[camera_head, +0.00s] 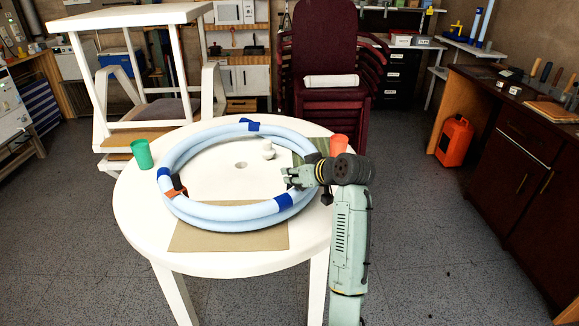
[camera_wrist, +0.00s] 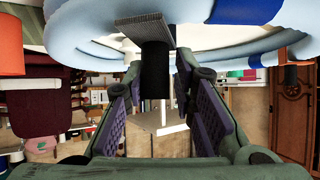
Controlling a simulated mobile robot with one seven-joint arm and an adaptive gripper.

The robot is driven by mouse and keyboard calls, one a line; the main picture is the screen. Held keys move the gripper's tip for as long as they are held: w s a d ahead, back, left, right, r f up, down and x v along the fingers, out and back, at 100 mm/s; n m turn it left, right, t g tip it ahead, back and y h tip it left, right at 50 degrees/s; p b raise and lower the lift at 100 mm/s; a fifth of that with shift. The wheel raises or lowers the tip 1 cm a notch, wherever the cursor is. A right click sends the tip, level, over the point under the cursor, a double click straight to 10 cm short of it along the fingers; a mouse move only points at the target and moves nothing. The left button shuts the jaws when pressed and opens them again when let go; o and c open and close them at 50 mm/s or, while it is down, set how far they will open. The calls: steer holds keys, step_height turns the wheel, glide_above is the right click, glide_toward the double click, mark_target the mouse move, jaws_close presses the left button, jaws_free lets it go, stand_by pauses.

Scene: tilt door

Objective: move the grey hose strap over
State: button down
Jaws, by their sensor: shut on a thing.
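A coil of light blue hose (camera_head: 228,213) with dark blue bands lies on the round white table (camera_head: 140,220). My gripper (camera_head: 286,178) is at the coil's right side, its fingers pointing left over the inner edge. In the wrist view, my gripper (camera_wrist: 157,72) has its purple-padded fingers either side of the black part of the grey hose strap (camera_wrist: 145,32), shut on it. The strap's ribbed grey end lies against the hose (camera_wrist: 215,12). In the head view my gripper and wrist largely hide the strap.
A green cup (camera_head: 141,154) stands at the table's left and a red cup (camera_head: 338,146) behind my wrist. A white knobbed object (camera_head: 268,150) stands inside the coil. A tan mat (camera_head: 225,240) lies under the front. Stacked maroon chairs (camera_head: 325,50) stand behind.

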steer(key=shift+w+a+f+g+h+p, duration=0.2)
steer(key=shift+g+h+p, duration=0.2)
steer(key=shift+g+p, duration=0.15)
steer(key=c, duration=1.5)
jaws_free()
steer(key=shift+o, duration=0.2)
steer(key=v, duration=1.2)
